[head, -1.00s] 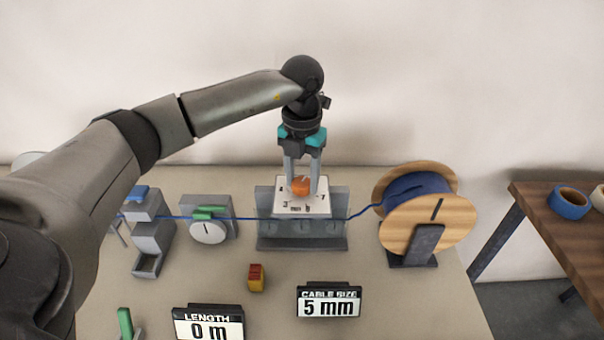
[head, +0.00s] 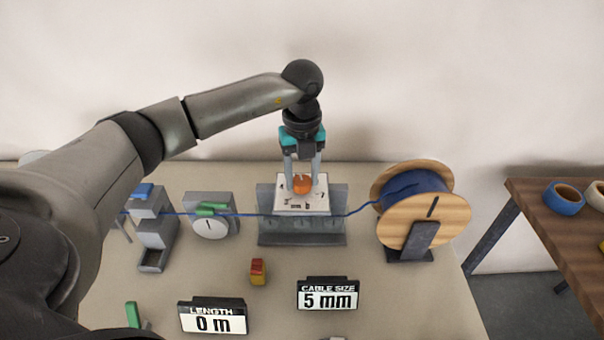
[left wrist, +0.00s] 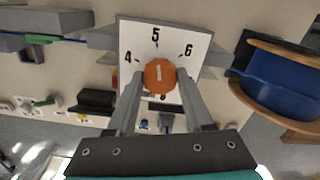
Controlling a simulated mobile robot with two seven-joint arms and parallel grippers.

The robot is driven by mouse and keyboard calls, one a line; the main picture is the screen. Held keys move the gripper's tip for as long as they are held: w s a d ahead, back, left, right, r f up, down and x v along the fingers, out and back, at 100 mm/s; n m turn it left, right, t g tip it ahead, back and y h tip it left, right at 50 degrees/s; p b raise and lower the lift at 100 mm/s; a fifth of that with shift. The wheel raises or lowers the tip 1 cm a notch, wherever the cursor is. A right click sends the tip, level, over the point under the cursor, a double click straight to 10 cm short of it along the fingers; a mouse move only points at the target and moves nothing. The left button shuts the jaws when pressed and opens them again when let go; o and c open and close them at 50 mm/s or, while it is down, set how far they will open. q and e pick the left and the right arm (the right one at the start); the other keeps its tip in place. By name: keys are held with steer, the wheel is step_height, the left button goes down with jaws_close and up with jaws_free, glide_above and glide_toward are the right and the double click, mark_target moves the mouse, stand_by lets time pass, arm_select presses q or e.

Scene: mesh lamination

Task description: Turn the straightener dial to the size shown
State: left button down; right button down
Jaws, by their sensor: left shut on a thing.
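The orange straightener dial (head: 302,185) sits on a white plate (head: 317,205) on top of the grey straightener (head: 268,232). In the left wrist view the dial (left wrist: 159,75) has a pale pointer line that points up, close to the 5 mark, between 4 and 6. My left gripper (head: 302,180) comes down from above and is shut on the dial, one finger on each side. The cable size sign (head: 328,296) reads 5 mm. My right gripper is not in view.
A blue cable runs from the wooden spool (head: 424,212) through the straightener to the grey dial unit (head: 209,225) and another grey device (head: 154,233) at left. A length sign (head: 212,318) reads 0 m. A red and yellow block (head: 258,271) lies in front.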

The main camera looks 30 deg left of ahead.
mark_target(302, 180)
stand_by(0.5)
arm_select(q)
steer(key=shift+c, duration=1.4)
jaws_free()
step_height(302, 180, up, 15)
steer(key=shift+r, duration=0.15)
